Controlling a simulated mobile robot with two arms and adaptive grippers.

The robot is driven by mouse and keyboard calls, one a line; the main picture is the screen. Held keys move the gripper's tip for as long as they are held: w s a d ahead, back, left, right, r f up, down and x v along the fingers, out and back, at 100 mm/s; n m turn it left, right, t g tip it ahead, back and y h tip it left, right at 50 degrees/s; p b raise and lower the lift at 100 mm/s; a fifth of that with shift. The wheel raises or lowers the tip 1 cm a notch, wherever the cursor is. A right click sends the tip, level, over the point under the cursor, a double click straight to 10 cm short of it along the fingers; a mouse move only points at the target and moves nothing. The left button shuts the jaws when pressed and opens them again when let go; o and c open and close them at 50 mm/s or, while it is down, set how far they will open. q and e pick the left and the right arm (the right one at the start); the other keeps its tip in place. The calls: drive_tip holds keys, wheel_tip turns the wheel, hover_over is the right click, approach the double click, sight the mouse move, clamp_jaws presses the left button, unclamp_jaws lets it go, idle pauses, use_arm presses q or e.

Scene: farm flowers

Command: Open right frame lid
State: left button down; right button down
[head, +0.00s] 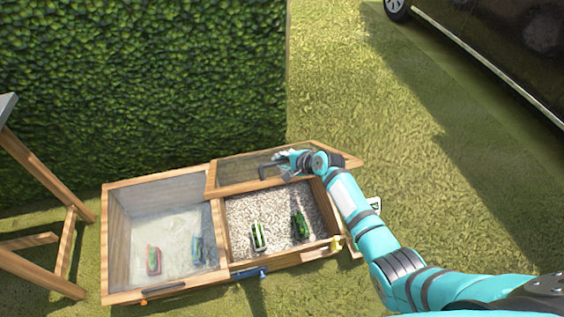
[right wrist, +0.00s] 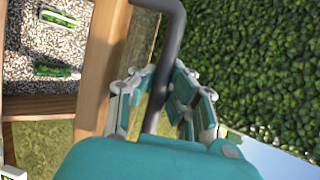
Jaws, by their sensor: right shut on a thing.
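The wooden cold frame has two compartments. The right frame (head: 290,259) shows its gravel bed uncovered at the front. Its wood-edged glazed lid (head: 235,171) stands raised and tilted at the back of that compartment; its wooden edge also shows in the right wrist view (right wrist: 103,60). My right gripper (head: 275,165) is at the lid, shut on its dark bent handle (right wrist: 168,62). In the right wrist view the bar runs between the fingers. My left gripper is not in view.
Small green-topped packs (head: 258,237) lie on the gravel. The left frame (head: 122,298) holds two more items under a pale pane. A hedge (head: 140,80) stands close behind. A wooden stand (head: 68,240) is at left, a dark vehicle (head: 500,45) far right. Grass at right is open.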

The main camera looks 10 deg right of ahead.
drive_tip(key=shift+d, duration=0.15)
drive_tip(key=c, duration=1.3)
unclamp_jaws()
drive_tip(key=shift+s+r, duration=0.1)
drive_tip(key=v, duration=1.2)
